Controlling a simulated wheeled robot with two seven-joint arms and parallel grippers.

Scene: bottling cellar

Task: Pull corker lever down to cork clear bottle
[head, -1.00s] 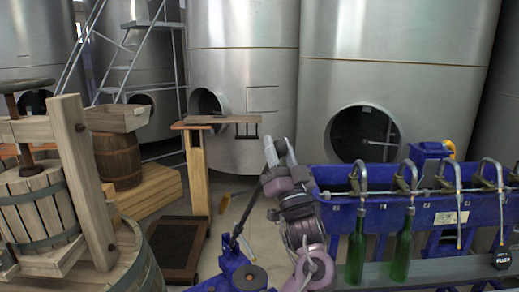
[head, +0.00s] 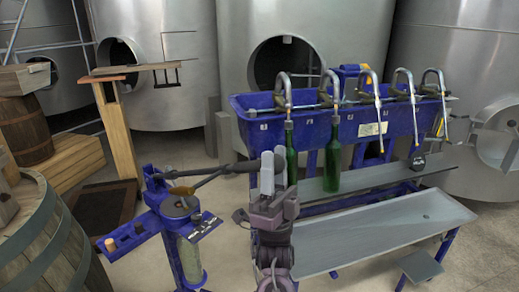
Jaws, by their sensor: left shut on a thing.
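The blue corker (head: 160,206) stands at the lower left of centre. Its dark lever (head: 226,169) reaches right from the top of the corker, nearly level. The clear bottle (head: 190,258) stands upright beneath the corker head, and its neck is hidden by the blue frame. My left gripper (head: 273,166) is at the right end of the lever, its pale fingers upright and shut on it. The exact contact is partly hidden by the fingers. I cannot see whether a cork sits in the bottle. My right gripper is out of view.
A blue filler trough (head: 350,122) with several spouts stands to the right. Two green bottles (head: 332,160) hang under it. A grey bench (head: 385,232) lies in front, close to my left arm. A barrel (head: 55,245) stands at lower left, and steel tanks fill the back.

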